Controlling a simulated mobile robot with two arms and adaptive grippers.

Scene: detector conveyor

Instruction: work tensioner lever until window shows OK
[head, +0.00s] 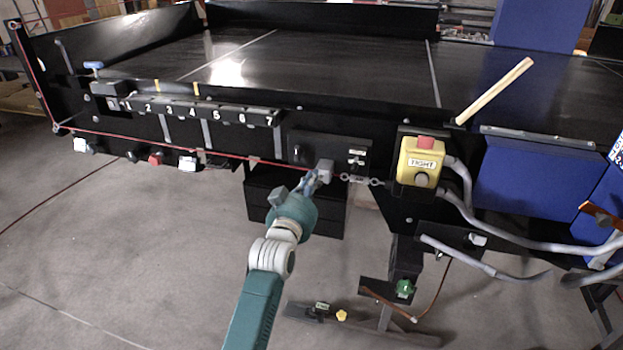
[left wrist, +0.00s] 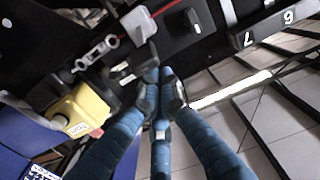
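The yellow box (head: 419,160) on the black frame has a red button on top, and its window (head: 423,163) reads TIGHT. It also shows in the left wrist view (left wrist: 78,108). A red cable (head: 270,160) runs along the frame to a grey block (head: 325,166), with a metal link (head: 362,181) towards the yellow box. My left gripper (head: 318,178) is just below the block. In the left wrist view its fingertips (left wrist: 161,92) are drawn together, beside metal fittings (left wrist: 125,72). I see nothing clearly held between them. I cannot make out which part is the lever. My right gripper is out of view.
A numbered black strip (head: 200,112) runs along the conveyor edge at left. Grey conduits (head: 540,240) and a blue panel (head: 530,178) are at right. The floor at left is open.

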